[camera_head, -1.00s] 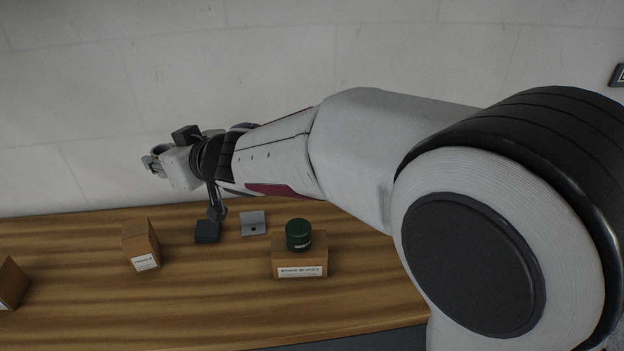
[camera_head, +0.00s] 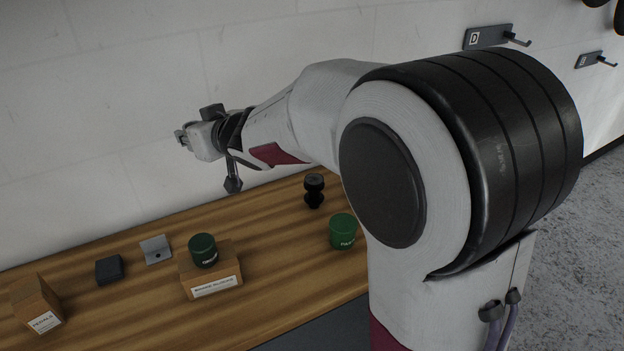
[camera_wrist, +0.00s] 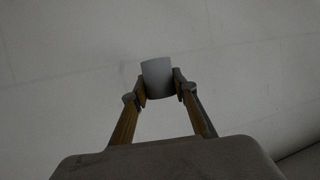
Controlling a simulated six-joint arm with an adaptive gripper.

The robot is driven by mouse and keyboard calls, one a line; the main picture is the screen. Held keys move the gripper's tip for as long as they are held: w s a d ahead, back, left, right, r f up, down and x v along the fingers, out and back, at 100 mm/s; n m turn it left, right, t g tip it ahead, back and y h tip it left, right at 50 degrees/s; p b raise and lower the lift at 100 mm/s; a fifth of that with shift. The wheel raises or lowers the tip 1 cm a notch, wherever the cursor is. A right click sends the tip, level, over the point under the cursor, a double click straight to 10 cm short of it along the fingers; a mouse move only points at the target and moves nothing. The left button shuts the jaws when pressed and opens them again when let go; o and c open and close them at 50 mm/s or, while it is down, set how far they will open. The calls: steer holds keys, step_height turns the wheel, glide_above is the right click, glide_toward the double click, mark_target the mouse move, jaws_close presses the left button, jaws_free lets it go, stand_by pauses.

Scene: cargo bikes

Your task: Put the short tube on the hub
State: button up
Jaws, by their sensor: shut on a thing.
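My gripper (camera_head: 184,138) is raised above the workbench, near the wall, at the left in the head view. In the wrist view, the two fingers of my gripper (camera_wrist: 160,86) are shut on a short grey tube (camera_wrist: 157,76), one at each side. The tube is too small to make out clearly in the head view. A black spool-shaped piece (camera_head: 314,190) stands upright at the back of the bench, right of the gripper. I cannot tell whether it is the hub.
The wooden bench (camera_head: 290,285) holds a cardboard box (camera_head: 36,303), a dark block (camera_head: 109,270), a grey plate (camera_head: 156,249), and a labelled box (camera_head: 213,286) bearing a dark green tin (camera_head: 203,250). A green tin (camera_head: 343,231) stands near my arm. Wall hooks (camera_head: 488,37) are at upper right.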

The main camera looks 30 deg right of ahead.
steer(key=s+d+m+h, duration=0.1)
steer(key=d+m+h, duration=0.2)
steer(key=d, duration=1)
steer(key=m+h, duration=0.2)
steer(key=h, duration=0.1)
glide_above(314, 180)
steer(key=f, duration=0.1)
steer(key=shift+d+f, duration=0.1)
steer(key=shift+f, duration=1.95)
steer(key=shift+f, duration=3.1)
steer(key=shift+f, duration=0.15)
steer(key=shift+f, duration=1.75)
steer(key=shift+f, duration=0.1)
